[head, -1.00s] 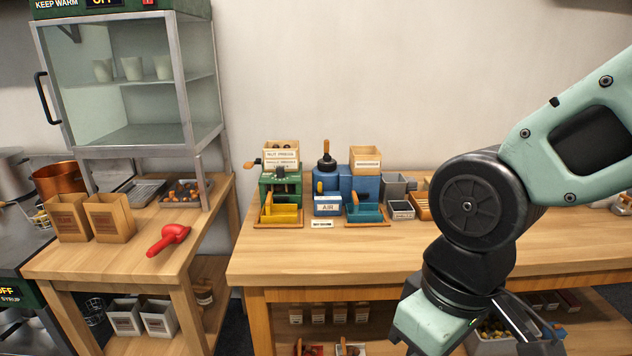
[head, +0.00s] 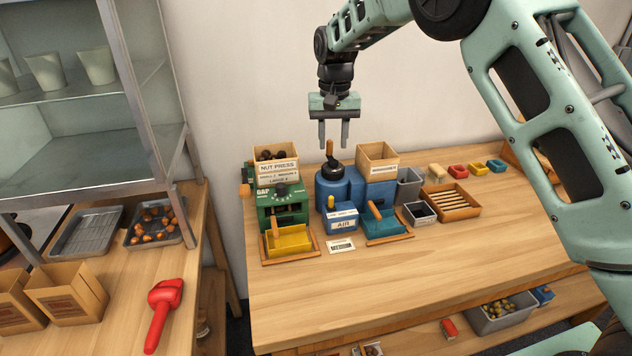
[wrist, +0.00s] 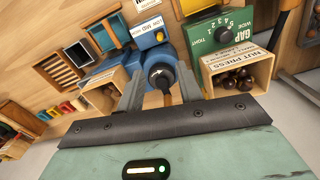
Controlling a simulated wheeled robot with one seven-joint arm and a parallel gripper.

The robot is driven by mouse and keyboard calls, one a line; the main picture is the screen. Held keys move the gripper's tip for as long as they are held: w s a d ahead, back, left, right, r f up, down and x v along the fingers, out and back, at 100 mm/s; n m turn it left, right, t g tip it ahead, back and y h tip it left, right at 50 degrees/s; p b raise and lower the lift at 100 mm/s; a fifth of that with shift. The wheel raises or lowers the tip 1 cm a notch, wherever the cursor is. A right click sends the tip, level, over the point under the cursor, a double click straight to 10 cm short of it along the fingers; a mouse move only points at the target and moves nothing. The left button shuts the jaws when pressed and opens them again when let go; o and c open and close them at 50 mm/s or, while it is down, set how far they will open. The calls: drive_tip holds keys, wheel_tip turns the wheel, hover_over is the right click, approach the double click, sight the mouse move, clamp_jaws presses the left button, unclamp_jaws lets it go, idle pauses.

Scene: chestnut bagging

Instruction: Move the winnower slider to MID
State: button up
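The winnower is a blue machine (head: 345,188) on the wooden bench, with a front box (head: 341,218) labelled AIR. Its yellow slider knob (head: 331,203) stands near the left end of that box in the head view. In the wrist view the knob (wrist: 160,36) is beside a LOW/MID label (wrist: 149,24); its exact mark is unclear.
A green nut press (head: 283,205) stands close on the left. A wooden hopper box (head: 377,163) rises behind right. A teal tray (head: 386,224) sits right of the AIR box. A small card (head: 341,246) lies in front. The front of the bench is clear.

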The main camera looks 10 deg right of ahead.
sight(331, 202)
wheel_tip(331, 202, down, 17)
drive_tip(key=p, duration=0.4)
drive_tip(key=shift+f+p, duration=0.15)
drive_tip(key=shift+p, duration=0.2)
